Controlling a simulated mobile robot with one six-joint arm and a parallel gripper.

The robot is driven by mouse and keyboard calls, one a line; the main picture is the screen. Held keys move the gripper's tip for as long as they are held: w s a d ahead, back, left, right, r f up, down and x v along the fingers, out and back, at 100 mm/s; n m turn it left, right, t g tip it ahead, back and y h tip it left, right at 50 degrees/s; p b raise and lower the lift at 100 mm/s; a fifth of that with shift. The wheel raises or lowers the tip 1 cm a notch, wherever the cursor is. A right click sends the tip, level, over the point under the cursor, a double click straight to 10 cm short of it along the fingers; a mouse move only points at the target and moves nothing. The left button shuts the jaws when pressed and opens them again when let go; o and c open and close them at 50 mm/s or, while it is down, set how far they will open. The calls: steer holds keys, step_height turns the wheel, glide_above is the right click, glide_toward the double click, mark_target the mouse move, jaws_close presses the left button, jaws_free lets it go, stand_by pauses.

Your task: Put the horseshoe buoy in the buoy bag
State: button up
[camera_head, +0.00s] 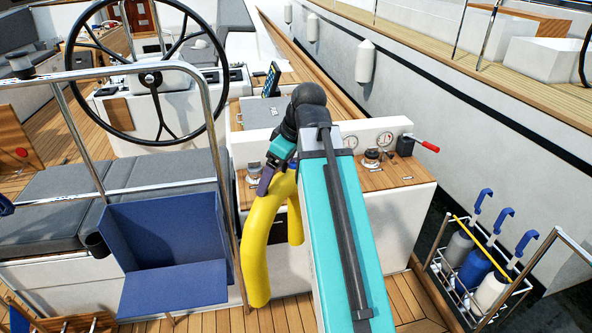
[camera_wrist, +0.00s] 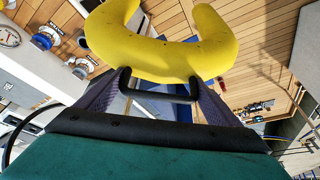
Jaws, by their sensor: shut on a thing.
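In the wrist view the buoy (camera_wrist: 165,48) fills the top middle. My gripper (camera_wrist: 160,85) is shut on it there, with a black handle-like bar across the purple fingers. The blue buoy bag (camera_head: 165,235) is an open box with its front flap folded down, in front of the grey seat. The buoy is to the right of the bag and apart from it, outside its opening.
A chrome rail (camera_head: 228,190) stands between bag and buoy. A white console (camera_head: 385,195) with gauges and a red-handled lever is behind and right of my arm. The steering wheel (camera_head: 148,78) is behind the bag. A wire rack (camera_head: 480,285) with bottles is at right.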

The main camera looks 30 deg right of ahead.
steer(key=w+a+f+m+t+h+p, duration=0.1)
steer(key=w+a+f+m+h, duration=0.1)
steer(key=w+a+m, duration=0.4)
steer(key=shift+w+a+m, duration=0.4)
steer(key=shift+w+a, duration=2)
steer(key=shift+a, duration=1.95)
steer(key=shift+f, duration=0.1)
steer(key=shift+a, duration=0.1)
